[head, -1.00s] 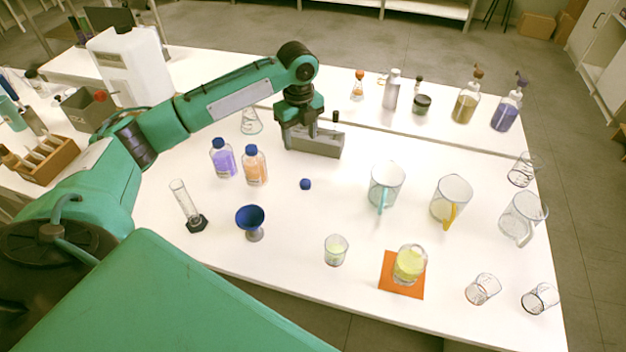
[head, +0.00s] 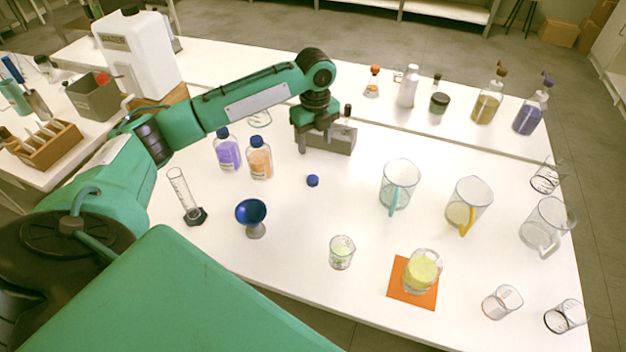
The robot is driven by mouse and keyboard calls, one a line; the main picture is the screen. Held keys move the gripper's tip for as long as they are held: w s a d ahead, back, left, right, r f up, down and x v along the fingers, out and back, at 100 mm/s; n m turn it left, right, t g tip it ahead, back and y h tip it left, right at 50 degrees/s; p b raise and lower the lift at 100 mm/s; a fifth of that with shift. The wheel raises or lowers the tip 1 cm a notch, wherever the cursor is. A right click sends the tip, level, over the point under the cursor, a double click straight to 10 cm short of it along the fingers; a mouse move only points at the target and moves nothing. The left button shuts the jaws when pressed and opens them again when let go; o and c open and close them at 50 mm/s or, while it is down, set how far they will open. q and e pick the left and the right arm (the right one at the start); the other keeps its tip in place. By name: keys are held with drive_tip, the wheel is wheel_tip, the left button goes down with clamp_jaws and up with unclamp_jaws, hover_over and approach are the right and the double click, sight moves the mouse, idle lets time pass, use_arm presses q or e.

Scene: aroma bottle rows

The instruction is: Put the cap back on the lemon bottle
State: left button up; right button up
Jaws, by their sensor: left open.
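The lemon bottle (head: 421,272), with yellow liquid, stands upright and seems uncapped on an orange mat (head: 397,289) at the front right. A small blue cap (head: 312,181) lies alone on the white table near its middle. My left gripper (head: 314,143) points down over the back of the table, above or just in front of a grey block (head: 338,140). It is open with nothing seen in it, and is behind the cap. My right gripper is not in view.
Purple (head: 228,154) and orange (head: 260,162) bottles with blue caps stand left of the loose cap. A blue goblet (head: 251,213), a small glass (head: 341,252) and pitchers (head: 399,186) stand around it. The table right around the cap is clear.

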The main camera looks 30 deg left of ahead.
use_arm(q)
hover_over(313, 178)
wheel_tip(313, 178, down, 8)
drive_tip(key=shift+w+d+r, duration=0.15)
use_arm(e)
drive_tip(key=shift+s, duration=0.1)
use_arm(q)
drive_tip(key=f, duration=0.4)
drive_tip(key=shift+s+a+f+p, duration=0.2)
drive_tip(key=shift+s+f+p, duration=0.05)
drive_tip(key=shift+f+p, duration=0.1)
drive_tip(key=shift+f, duration=0.3)
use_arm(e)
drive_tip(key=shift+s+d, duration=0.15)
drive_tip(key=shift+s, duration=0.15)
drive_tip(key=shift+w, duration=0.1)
use_arm(q)
drive_tip(key=c, duration=1)
drive_tip(key=shift+c, duration=0.5)
